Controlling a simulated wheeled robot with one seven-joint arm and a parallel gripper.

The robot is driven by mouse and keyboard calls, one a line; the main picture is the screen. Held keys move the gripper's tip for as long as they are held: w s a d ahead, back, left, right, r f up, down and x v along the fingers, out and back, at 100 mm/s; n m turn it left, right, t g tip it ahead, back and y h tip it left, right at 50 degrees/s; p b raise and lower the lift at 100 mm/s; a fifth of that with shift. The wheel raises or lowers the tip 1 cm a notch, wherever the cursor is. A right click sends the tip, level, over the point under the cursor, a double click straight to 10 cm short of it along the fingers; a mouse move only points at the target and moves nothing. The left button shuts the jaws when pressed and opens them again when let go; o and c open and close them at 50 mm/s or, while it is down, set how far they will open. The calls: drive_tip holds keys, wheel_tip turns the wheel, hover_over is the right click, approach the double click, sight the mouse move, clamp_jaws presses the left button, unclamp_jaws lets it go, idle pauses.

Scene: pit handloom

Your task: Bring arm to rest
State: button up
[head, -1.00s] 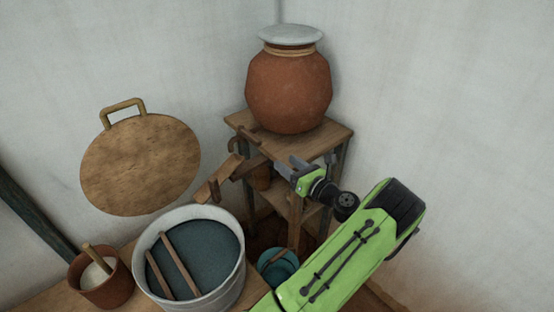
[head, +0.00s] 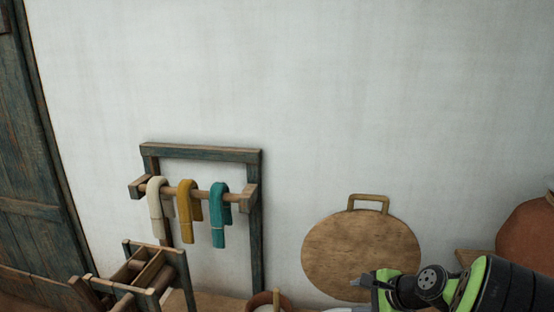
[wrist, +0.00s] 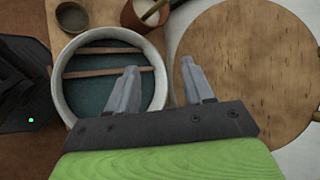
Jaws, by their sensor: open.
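My gripper (head: 372,281) shows at the lower right of the head view, in front of the round wooden lid (head: 352,245) that leans on the wall. In the wrist view my gripper (wrist: 164,82) has its two fingers apart with nothing between them. Below the fingers are the pale round tub (wrist: 61,92) with dark blue liquid and two sticks across it, and the round wooden lid (wrist: 252,70) to the right. My arm reaches in from the lower right of the head view.
A wall rack (head: 205,153) with cream, yellow and teal yarn hanks stands left of the lid. A wooden frame (head: 150,275) is at the lower left. A clay pot (head: 527,229) is at the right edge. A brown cup (wrist: 147,14) and a dark bowl (wrist: 71,17) sit near the tub. The upper wall is bare.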

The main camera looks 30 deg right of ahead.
drive_tip(key=a+r+n+g, duration=0.3)
drive_tip(key=a+n, duration=0.5)
drive_tip(key=a, duration=0.4)
drive_tip(key=s+a+r+n, duration=0.2)
drive_tip(key=s+a+n, duration=0.5)
drive_tip(key=s+a+r+n+h, duration=0.1)
drive_tip(key=s+a+r+n, duration=0.2)
drive_tip(key=s+a+n, duration=0.4)
drive_tip(key=shift+h, duration=0.3)
drive_tip(key=shift+s, duration=0.1)
